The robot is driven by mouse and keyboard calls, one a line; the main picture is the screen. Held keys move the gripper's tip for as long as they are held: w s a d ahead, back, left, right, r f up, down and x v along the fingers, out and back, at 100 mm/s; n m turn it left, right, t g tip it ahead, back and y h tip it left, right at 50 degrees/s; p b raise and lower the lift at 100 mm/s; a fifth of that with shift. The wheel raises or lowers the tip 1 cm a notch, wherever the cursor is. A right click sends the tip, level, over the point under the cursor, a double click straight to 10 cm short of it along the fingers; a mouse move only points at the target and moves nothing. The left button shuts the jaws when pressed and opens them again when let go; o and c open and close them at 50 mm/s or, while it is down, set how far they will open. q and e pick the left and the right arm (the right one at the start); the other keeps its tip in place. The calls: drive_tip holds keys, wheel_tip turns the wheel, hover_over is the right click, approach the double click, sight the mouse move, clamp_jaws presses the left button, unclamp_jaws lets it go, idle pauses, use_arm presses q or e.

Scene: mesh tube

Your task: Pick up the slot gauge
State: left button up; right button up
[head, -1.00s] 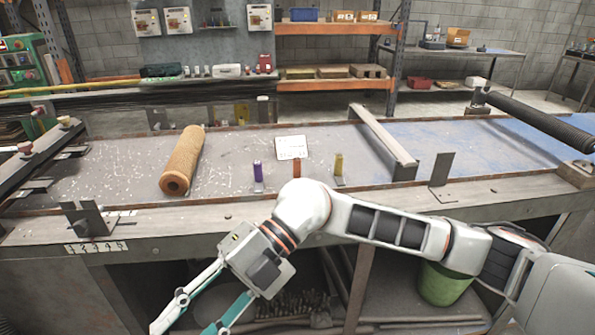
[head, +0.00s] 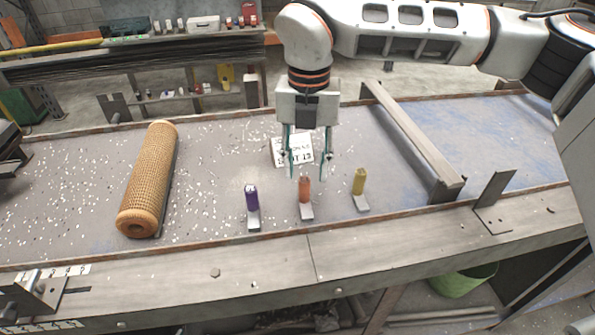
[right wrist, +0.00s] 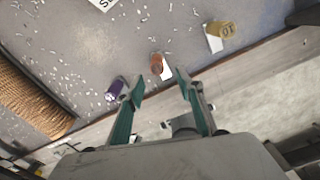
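Three small gauges with coloured handles and flat metal tabs stand in a row on the bench: purple (head: 251,197), orange (head: 305,189) and yellow (head: 359,182). I cannot tell which one is the slot gauge. My right gripper (head: 308,176) is open and empty, pointing down, with its fingertips close above the orange gauge in the head view. In the right wrist view the orange gauge (right wrist: 156,64) shows just beyond the gap between the fingertips (right wrist: 158,78). The purple gauge (right wrist: 115,89) is left of them and the yellow gauge (right wrist: 227,30) is to the upper right. My left gripper is out of view.
A printed card (head: 295,150) lies behind the gauges, partly covered by my fingers. A mesh tube (head: 149,180) lies at left. A raised bar (head: 412,135) crosses the bench at right, near an upright metal bracket (head: 494,190). White chips litter the bench top (head: 215,150).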

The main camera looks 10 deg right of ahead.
sight(304, 180)
drive_tip(key=shift+w, duration=0.3)
drive_tip(key=shift+s+f, duration=0.2)
drive_tip(key=shift+f, duration=1.15)
drive_tip(key=f, duration=0.2)
drive_tip(key=f+p, duration=0.1)
drive_tip(key=f, duration=0.1)
drive_tip(key=shift+w+a+f, duration=0.1)
drive_tip(key=shift+w+f, duration=0.05)
drive_tip(key=shift+w, duration=0.05)
drive_tip(key=shift+f, duration=0.2)
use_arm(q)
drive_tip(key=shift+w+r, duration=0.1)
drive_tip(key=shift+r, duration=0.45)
use_arm(e)
clamp_jaws()
